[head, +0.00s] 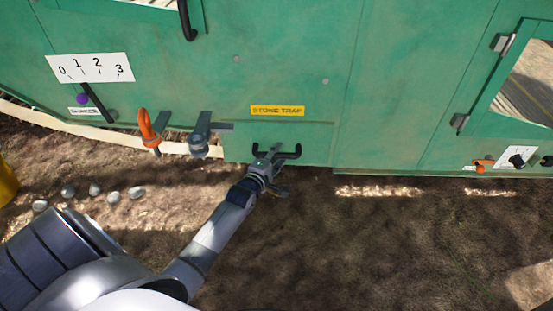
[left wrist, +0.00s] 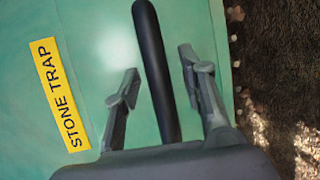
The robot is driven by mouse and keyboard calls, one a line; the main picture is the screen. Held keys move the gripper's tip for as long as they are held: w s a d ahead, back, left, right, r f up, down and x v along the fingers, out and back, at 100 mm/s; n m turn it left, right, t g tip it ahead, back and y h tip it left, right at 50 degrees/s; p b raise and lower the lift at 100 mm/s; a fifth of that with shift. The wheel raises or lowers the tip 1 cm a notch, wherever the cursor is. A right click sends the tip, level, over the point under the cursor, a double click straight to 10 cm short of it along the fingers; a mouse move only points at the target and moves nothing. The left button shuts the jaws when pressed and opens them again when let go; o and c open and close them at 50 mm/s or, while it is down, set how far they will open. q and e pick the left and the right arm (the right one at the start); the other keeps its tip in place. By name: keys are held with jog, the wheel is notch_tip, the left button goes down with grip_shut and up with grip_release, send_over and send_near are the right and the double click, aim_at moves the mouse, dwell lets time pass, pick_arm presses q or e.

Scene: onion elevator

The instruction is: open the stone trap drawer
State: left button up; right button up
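The stone trap drawer (head: 316,137) is a green front low on the machine, under a yellow "STONE TRAP" label (head: 278,111). It looks flush with the panel around it. Its black bar handle (head: 294,153) also shows in the left wrist view (left wrist: 149,45). My left gripper (head: 272,153) is at the handle. In the left wrist view its two fingers (left wrist: 160,68) are apart, one on each side of the bar, with a gap on both sides. Part of the handle is hidden behind the gripper in the head view. My right gripper is not in view.
Left of the drawer are a grey latch (head: 200,134) and an orange hook-like lever (head: 149,128). A 0-to-3 scale (head: 90,68) has a purple-knobbed lever. Several stones (head: 113,197) lie on the soil at left. The ground before the drawer is clear.

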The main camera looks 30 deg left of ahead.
pick_arm(q)
jog(key=shift+c, duration=0.4)
grip_shut()
dwell(0.5)
